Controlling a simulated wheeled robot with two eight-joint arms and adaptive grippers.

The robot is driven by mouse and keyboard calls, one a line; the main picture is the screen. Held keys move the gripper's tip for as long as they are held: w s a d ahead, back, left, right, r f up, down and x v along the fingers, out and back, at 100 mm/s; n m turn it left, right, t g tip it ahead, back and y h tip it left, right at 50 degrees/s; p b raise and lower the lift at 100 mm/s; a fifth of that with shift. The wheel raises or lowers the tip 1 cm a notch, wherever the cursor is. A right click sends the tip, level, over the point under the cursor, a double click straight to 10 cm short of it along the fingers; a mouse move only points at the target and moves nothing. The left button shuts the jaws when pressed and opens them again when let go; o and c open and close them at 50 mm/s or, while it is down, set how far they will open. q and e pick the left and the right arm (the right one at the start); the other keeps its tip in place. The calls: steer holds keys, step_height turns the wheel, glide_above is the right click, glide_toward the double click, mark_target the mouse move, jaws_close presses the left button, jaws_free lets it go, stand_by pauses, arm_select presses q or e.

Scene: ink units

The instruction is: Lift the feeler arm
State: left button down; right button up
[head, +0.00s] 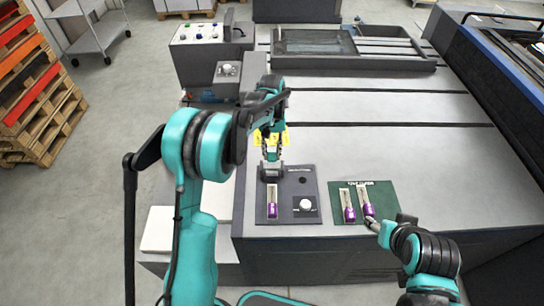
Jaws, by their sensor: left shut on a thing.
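My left gripper (271,155) points down over the dark panel (293,212) on the machine's front. It is shut on a dark part at the top of this panel, which I take to be the feeler arm (271,173). The gripper hides part of it, and I cannot tell whether it is raised. Below it, a purple-ended piece (272,210) sits in a light slot. My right gripper (373,224) is at the lower edge of the green panel (385,190), close to its purple-ended pieces. Its finger opening is too small to tell.
A white knob (305,204) and a small black button (302,180) are on the dark panel. A control box (205,50) and a smaller box with a knob (228,75) stand behind. The grey machine top (400,135) is largely clear. Pallets (40,90) stand at left.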

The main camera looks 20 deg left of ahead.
arm_select(q)
steer(key=shift+w+a+f+g+h, duration=0.15)
steer(key=shift+w+f+g, duration=0.05)
steer(key=shift+w+g, duration=0.35)
steer(key=shift+w+a+f+g+h, duration=0.1)
steer(key=shift+w+f+g+h, duration=0.05)
steer(key=shift+w+g, duration=0.35)
steer(key=shift+s, duration=0.1)
